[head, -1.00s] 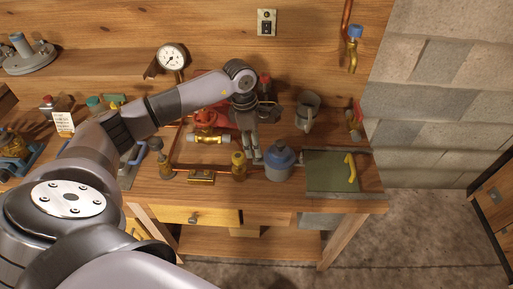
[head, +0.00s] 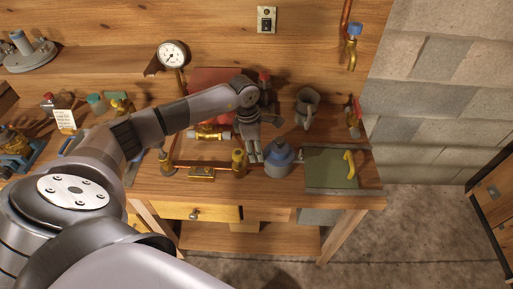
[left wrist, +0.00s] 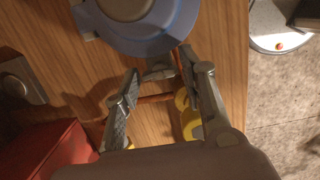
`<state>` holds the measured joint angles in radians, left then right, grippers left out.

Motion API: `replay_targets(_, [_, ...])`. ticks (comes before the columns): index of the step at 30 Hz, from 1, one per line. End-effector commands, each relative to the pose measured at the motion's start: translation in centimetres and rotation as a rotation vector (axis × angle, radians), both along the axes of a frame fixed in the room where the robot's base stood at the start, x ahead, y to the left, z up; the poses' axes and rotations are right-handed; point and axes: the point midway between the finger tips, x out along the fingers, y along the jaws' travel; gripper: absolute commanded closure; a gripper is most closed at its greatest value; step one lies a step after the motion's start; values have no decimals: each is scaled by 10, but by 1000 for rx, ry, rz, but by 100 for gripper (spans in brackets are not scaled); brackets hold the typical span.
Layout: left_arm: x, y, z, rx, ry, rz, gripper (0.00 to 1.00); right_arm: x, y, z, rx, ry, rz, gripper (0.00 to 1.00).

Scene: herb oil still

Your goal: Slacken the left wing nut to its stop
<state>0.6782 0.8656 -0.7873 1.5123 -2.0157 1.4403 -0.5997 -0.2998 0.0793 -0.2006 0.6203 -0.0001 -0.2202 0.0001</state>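The blue pot (head: 279,160) with a grey top stands on the bench; its rounded blue rim (left wrist: 165,38) fills the top of the left wrist view. A small grey piece (left wrist: 158,72) sticks out from the rim between my fingertips; it may be the left wing nut, but its wings are not clear. My left gripper (head: 254,157) points down at the pot's left side. In the left wrist view its two fingers (left wrist: 160,85) are apart, on either side of the grey piece; contact cannot be told. My right gripper is not in view.
Brass fittings (head: 238,160) and copper pipe lie left of the gripper. A red box (head: 210,80) stands behind my arm. A grey jug (head: 307,107) stands behind the pot. A green panel with a yellow handle (head: 351,168) is to the right.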

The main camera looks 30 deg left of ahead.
Motion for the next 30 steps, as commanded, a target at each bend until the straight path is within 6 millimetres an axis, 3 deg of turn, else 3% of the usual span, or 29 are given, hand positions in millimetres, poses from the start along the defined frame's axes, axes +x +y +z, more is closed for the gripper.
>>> replay_targets(13, [0,0,0,0,0,0,94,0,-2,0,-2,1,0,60])
replay_targets(23, [-1,0,1,0,0,208,95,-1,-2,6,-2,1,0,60])
replay_targets(30, [0,0,1,-1,-1,226,95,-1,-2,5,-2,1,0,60])
